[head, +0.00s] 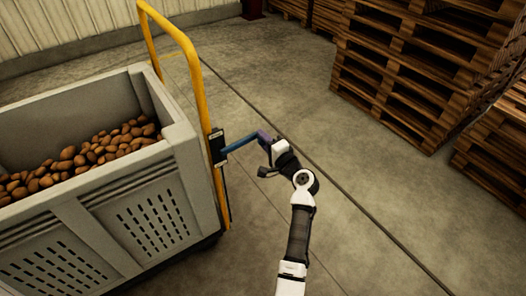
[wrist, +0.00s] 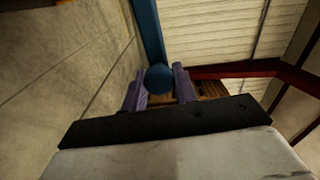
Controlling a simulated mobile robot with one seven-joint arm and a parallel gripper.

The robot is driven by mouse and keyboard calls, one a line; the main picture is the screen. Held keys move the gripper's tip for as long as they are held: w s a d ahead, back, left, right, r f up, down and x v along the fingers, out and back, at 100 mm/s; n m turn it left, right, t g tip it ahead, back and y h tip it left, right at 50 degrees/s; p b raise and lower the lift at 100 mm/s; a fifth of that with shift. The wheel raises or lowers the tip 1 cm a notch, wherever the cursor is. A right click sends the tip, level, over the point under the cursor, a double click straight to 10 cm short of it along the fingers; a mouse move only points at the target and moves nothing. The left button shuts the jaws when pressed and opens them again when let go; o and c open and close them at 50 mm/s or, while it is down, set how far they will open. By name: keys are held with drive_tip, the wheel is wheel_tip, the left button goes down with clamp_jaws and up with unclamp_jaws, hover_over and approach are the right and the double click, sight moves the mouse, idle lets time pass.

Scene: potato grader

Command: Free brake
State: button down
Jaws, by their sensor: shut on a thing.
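A blue brake lever (head: 240,143) sticks out to the right from a dark plate (head: 218,147) on the yellow upright of the cart. My gripper (head: 264,137), with purple fingers, is at the lever's outer end. In the wrist view the blue lever (wrist: 151,32) comes down to a round knob (wrist: 159,78) that sits between the two purple fingers of my gripper (wrist: 158,88). My gripper is shut on the lever's knob end. The lever looks roughly level in the head view.
A grey crate (head: 84,203) full of potatoes (head: 90,152) rides on the cart with the yellow handle frame (head: 181,38) at the left. Wooden pallet stacks (head: 420,60) stand at the right. The concrete floor between is clear.

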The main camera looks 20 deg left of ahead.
drive_tip(key=r+n, duration=0.1)
drive_tip(key=r+n+b, duration=0.1)
drive_tip(key=r+n, duration=0.1)
drive_tip(key=shift+s+a+r+n, duration=0.25)
drive_tip(key=shift+s+r+n, duration=0.05)
drive_tip(key=shift+s, duration=0.05)
drive_tip(key=shift+s+a+r+n+b, duration=0.25)
drive_tip(key=shift+s+r+n+b, duration=0.05)
drive_tip(key=shift+r+n, duration=0.35)
drive_tip(key=shift+s+a+r+n+b, duration=0.2)
drive_tip(key=shift+s+r+n+b, duration=0.1)
drive_tip(key=shift+r+n, duration=0.35)
drive_tip(key=c, duration=1.1)
unclamp_jaws()
drive_tip(key=shift+c, duration=0.2)
drive_tip(key=shift+d, duration=0.1)
